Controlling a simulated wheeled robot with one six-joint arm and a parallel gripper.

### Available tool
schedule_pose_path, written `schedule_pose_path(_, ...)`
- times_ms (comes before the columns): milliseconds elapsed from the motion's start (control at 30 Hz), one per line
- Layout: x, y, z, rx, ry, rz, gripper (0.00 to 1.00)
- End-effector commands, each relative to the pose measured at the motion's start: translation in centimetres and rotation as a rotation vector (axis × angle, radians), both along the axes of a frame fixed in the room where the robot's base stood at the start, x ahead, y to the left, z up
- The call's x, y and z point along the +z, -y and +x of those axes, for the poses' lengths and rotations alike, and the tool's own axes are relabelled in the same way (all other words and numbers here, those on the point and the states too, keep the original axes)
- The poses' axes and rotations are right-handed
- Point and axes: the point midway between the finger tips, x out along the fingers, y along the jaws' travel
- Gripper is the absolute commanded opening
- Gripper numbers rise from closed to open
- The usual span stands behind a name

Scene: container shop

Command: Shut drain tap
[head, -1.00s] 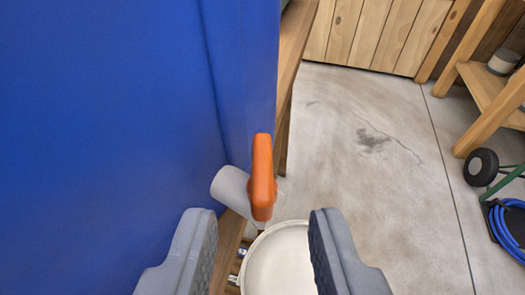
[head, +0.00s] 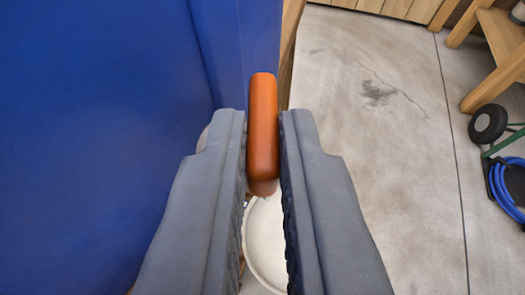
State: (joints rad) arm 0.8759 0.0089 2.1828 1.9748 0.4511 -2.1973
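The drain tap's orange handle (head: 263,125) stands upright beside the blue tank wall (head: 100,110), in the middle of the head view. My gripper (head: 263,117) has one grey finger on each side of the handle. Both fingers look to be against it, so the gripper is shut on the handle. The tap's grey pipe is almost wholly hidden behind the left finger.
A pale round bucket (head: 263,240) stands below the tap, partly hidden by my fingers. Wooden steps (head: 500,50), a black wheel (head: 487,123) and a coiled blue hose (head: 507,188) are at the right. The concrete floor (head: 390,190) between is clear.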

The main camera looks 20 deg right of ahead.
Motion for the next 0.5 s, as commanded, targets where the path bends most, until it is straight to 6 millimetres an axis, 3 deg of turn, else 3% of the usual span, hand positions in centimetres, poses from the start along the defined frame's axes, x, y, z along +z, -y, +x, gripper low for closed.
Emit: schedule_pose_path(500, 0.26, -0.21, 0.29, -0.127, 0.008, -0.006, 0.00)
